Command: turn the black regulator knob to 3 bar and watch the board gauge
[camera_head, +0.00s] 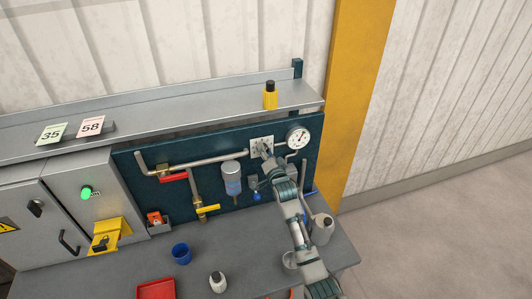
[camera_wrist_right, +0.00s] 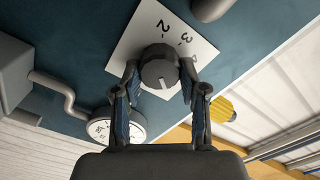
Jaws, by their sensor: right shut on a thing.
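The black regulator knob (camera_wrist_right: 159,68) sits on a white scale plate (camera_wrist_right: 150,30) on the dark teal board. The figures 2 and 3 show on the plate, above the knob in the wrist view. A pale mark on the knob points down in that view. My right gripper (camera_wrist_right: 160,76) is shut on the knob, one finger on each side. In the head view my right gripper (camera_head: 267,158) largely hides the knob below the plate (camera_head: 261,142). The round board gauge (camera_head: 299,137) is just right of the plate; its reading is too small to tell. My left gripper is not in view.
Left of the knob are pipes, a red-handled valve (camera_head: 173,178), a yellow-handled valve (camera_head: 208,209) and a filter bowl (camera_head: 232,178). A yellow bottle (camera_head: 270,95) stands on the shelf above. A blue cup (camera_head: 181,253) and white bottles stand on the bench.

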